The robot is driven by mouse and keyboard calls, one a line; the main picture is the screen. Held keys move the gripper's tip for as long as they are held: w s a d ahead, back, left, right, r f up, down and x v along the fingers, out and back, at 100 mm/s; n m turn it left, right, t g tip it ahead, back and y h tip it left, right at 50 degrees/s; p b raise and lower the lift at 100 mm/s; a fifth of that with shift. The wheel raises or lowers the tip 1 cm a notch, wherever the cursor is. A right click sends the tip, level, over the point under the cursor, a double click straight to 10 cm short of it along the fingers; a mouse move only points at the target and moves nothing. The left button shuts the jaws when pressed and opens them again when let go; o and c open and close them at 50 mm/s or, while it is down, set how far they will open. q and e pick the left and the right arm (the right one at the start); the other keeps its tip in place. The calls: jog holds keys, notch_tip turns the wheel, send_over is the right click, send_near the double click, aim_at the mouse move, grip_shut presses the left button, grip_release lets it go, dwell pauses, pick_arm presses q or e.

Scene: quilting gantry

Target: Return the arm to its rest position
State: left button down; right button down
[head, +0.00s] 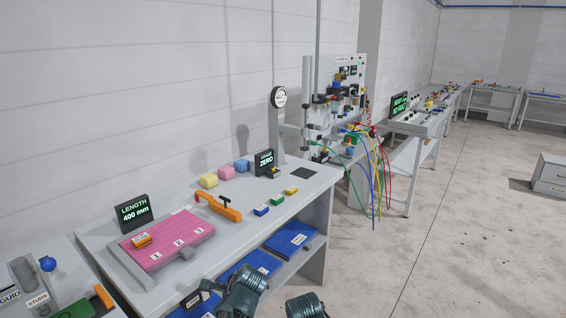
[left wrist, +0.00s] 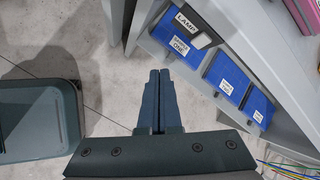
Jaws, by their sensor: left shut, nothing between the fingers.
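My left gripper (left wrist: 160,75) shows in the left wrist view with its two dark fingers pressed together. Nothing is between them. They hang over the grey concrete floor, apart from the shelf of blue panels on the right. In the head view, teal parts of my arm (head: 243,291) rise at the bottom edge in front of the bench's lower shelf. Another teal part of mine (head: 305,306) shows just to the right. My right gripper does not show.
The grey bench (head: 295,205) carries a pink board (head: 170,240), an orange-handled tool (head: 218,207) and small coloured blocks. Blue panels (head: 290,238) lie on its lower shelf. A panel stand with hanging cables (head: 365,170) is behind.

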pick_arm(q)
jog(key=s+d+f+n+g+h, duration=0.3)
jog(key=s+n+h, duration=0.45)
jog(key=n, duration=0.85)
jog(key=s+d+m+y, duration=0.3)
jog(key=s+d, duration=0.4)
jog(key=d, duration=0.3)
jog(key=shift+s+g+p, duration=0.15)
jog(key=shift+g+p, duration=0.2)
jog(key=shift+g, duration=0.05)
